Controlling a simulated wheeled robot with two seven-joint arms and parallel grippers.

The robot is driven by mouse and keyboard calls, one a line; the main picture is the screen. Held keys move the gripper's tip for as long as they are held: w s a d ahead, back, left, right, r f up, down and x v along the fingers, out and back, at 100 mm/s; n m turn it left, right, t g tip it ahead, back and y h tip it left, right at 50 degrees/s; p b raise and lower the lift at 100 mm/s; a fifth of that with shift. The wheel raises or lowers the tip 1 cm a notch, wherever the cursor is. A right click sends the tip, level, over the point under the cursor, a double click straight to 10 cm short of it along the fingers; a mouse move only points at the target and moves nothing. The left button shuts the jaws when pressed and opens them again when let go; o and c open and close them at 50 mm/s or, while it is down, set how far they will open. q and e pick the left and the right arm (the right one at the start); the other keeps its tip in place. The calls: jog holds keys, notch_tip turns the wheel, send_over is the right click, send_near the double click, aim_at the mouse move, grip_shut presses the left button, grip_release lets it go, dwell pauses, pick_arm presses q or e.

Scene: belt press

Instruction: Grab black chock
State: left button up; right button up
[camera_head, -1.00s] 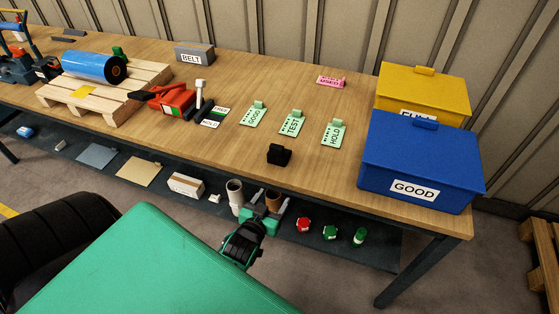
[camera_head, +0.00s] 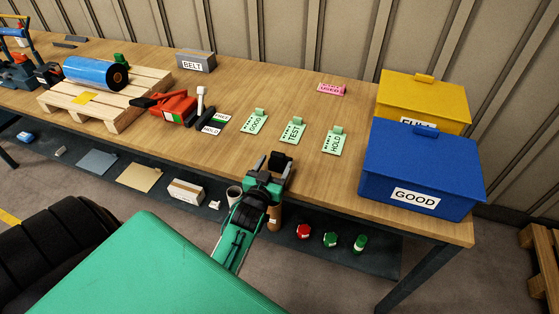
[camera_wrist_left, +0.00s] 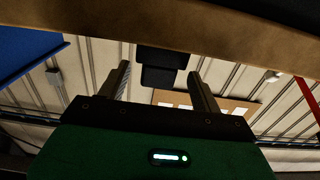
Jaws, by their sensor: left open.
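The black chock (camera_head: 279,158) sits on the wooden bench top near its front edge, partly hidden by my left gripper (camera_head: 270,168). My left gripper is open, with its fingers reaching over the bench edge at the chock. In the left wrist view the black chock (camera_wrist_left: 157,72) shows between the two spread fingers of the gripper (camera_wrist_left: 158,75), with a gap on each side. I cannot tell how deep it lies between them. My right gripper is not in view.
Green tags (camera_head: 293,130) lie behind the chock. A blue GOOD box (camera_head: 420,165) and a yellow box (camera_head: 425,95) stand to the right. A pallet (camera_head: 100,105) with a blue roll (camera_head: 90,71) stands left. A lower shelf (camera_head: 370,263) holds small items.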

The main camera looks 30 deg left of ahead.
aim_at(277, 161)
pick_arm(q)
jog(key=p+x, duration=0.1)
jog(key=x, duration=0.3)
jog(key=shift+w, duration=0.1)
jog(key=shift+w+a+p, duration=0.1)
jog(key=shift+w+p, duration=0.2)
jog(key=shift+w, duration=0.15)
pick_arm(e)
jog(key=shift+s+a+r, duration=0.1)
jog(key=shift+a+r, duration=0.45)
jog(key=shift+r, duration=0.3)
pick_arm(q)
jog(key=shift+c, duration=1)
jog(key=c, duration=0.8)
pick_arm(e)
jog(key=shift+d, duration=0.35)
